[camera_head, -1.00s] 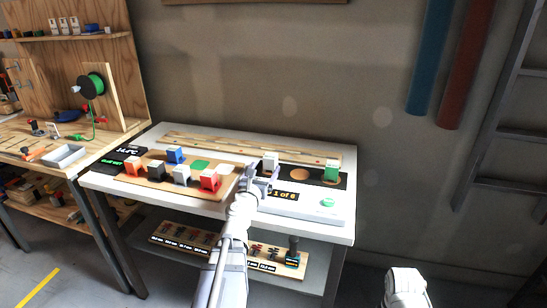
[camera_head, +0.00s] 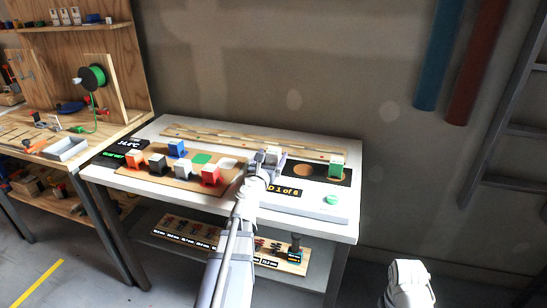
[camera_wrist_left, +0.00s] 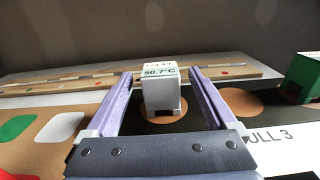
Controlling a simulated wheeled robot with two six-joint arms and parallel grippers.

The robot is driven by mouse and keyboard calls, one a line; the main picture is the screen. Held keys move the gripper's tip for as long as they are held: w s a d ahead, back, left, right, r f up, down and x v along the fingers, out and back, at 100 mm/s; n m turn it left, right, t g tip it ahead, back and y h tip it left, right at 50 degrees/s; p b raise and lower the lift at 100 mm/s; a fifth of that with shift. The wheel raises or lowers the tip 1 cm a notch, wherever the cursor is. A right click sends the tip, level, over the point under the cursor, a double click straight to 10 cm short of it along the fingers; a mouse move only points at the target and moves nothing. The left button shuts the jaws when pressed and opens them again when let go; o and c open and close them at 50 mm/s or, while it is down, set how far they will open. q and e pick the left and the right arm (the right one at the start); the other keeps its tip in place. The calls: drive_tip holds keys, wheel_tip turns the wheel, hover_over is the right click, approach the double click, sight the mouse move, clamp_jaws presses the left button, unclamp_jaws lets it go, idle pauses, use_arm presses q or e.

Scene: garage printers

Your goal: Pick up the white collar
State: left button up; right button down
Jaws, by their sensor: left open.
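The white collar (camera_head: 272,153), a small upright block, stands on a round copper-coloured spot toward the back right of the white table. In the left wrist view the white collar (camera_wrist_left: 160,92) shows a label reading 50.7°C and stands between the two fingers. My left gripper (camera_head: 268,164) is open around it, and it also shows in the left wrist view (camera_wrist_left: 161,74). A gap shows on each side, wider on the right, so the fingers look apart from it. My arm hides part of the collar in the head view.
A green block (camera_head: 336,166) stands on the dark strip to the right, with an empty copper spot (camera_head: 304,170) between. A wooden board (camera_head: 222,181) on the left holds red, black, white and blue blocks. A slotted wooden rail (camera_head: 225,139) runs behind.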

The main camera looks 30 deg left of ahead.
use_arm(q)
drive_tip(key=x, duration=0.5)
drive_tip(key=shift+r, duration=0.25)
clamp_jaws()
idle(0.4)
